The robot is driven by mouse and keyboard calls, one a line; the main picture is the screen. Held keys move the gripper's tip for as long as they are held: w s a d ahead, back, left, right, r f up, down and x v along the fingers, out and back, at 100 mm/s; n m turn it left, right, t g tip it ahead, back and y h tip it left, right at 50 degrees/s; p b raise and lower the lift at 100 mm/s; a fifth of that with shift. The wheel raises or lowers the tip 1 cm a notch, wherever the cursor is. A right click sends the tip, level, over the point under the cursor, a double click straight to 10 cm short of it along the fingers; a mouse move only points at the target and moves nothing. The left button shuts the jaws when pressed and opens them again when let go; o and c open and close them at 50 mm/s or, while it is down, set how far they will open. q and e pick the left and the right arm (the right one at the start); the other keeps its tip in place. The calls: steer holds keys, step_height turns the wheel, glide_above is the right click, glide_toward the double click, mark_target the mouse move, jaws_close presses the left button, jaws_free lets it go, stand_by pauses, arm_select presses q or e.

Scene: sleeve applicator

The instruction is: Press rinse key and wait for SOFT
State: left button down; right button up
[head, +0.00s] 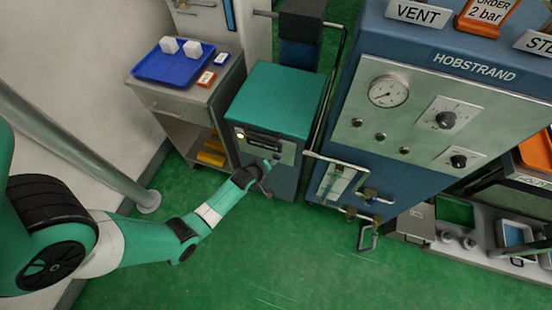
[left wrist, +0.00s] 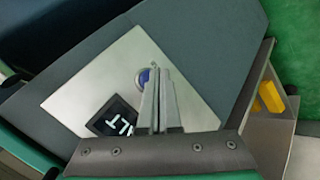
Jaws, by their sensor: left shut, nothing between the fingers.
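The rinse key is a round blue button (left wrist: 143,77) on a pale metal panel (left wrist: 75,95), partly hidden behind my left gripper in the left wrist view. A small dark display (left wrist: 115,117) beside it shows white letters that look like "LT"; the rest is covered. In the head view the panel is on the front of a green-topped cabinet (head: 277,98), with the display (head: 263,143) and a lit round lamp (head: 241,135). My left gripper (head: 274,163) is shut and empty, its tips at the blue key (left wrist: 156,70); I cannot tell whether they touch it. My right gripper is not in view.
A tray cart with a blue tray (head: 160,68) and white blocks stands left of the cabinet. A blue HOBSTRAND machine (head: 370,50) with gauge, knobs and pipes stands close on the right. The green floor (head: 300,250) in front is open.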

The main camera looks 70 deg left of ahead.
arm_select(q)
steer(key=shift+w+a, duration=0.25)
steer(key=shift+a, duration=0.05)
stand_by(0.6)
stand_by(0.4)
steer(key=shift+s+d+p, duration=0.3)
steer(key=shift+s+d, duration=0.25)
steer(key=shift+d, duration=0.05)
steer(key=s+d+p, duration=0.1)
steer(key=s+d, duration=0.2)
steer(key=shift+s+d+p, duration=0.2)
steer(key=shift+d+p, duration=0.1)
steer(key=shift+p, duration=0.1)
stand_by(0.8)
